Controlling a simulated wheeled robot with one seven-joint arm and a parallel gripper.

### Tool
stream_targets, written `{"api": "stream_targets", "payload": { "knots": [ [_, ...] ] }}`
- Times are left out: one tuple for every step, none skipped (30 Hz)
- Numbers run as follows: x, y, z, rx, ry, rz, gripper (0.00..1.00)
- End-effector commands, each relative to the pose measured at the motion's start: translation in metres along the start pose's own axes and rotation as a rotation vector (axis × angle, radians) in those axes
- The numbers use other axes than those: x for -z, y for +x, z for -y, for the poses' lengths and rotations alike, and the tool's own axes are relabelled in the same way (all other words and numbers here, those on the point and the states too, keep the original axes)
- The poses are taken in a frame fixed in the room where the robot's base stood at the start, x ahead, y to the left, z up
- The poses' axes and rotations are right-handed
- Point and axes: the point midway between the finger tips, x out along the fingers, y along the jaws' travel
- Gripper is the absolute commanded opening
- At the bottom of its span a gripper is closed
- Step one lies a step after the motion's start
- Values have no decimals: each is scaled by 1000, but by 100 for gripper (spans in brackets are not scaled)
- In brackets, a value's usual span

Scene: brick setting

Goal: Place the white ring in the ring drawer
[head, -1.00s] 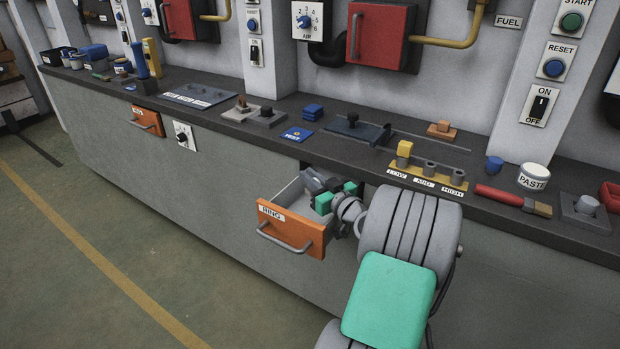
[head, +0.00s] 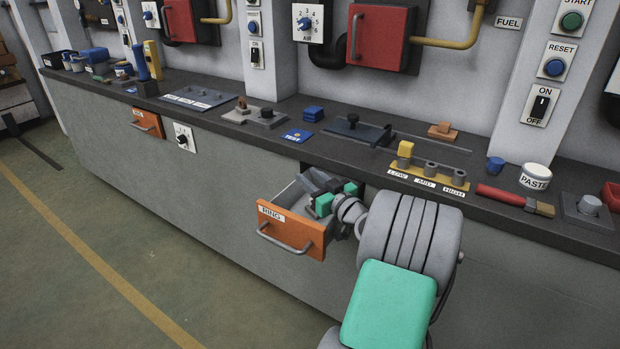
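The open drawer labelled RING (head: 291,234) has an orange front with a grey handle and sticks out from the grey bench. My gripper (head: 309,184) reaches into it from the right, with its dark grey fingers low over or inside the drawer, close to the back. The fingers and the green parts of the gripper hide much of the drawer's inside. I cannot make out the white ring in this view. Whether the fingers are apart or closed on something is too small to tell.
A second orange drawer (head: 147,123) is shut at the left. The floor at left is clear.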

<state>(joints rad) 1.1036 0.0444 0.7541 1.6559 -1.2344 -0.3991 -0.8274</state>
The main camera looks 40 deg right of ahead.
Motion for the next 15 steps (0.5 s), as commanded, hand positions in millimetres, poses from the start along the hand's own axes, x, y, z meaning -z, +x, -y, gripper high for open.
{"api": "stream_targets", "payload": {
  "knots": [
    [-20, -2, 2, -3, 22, 29, 32],
    [-18, -2, 2, -3, 22, 29, 32],
    [-16, -2, 2, -3, 22, 29, 32],
    [-13, -2, 2, -3, 22, 29, 32],
    [-9, -2, 2, -3, 22, 29, 32],
    [-4, -2, 2, -3, 23, 29, 32],
    [1, -2, 2, -3, 23, 29, 32],
    [-5, -11, 0, -8, 25, 29, 32],
    [-6, -22, -1, -10, 24, 27, 32],
    [-5, -31, -1, -11, 22, 25, 32],
    [-4, -39, -1, -11, 20, 22, 32],
    [-3, -51, -1, -11, 20, 21, 32],
    [-2, -60, -1, -11, 19, 21, 32],
    [-1, -68, -1, -11, 18, 18, 32],
    [0, -80, -1, -10, 17, 18, 32]
  ]
}}
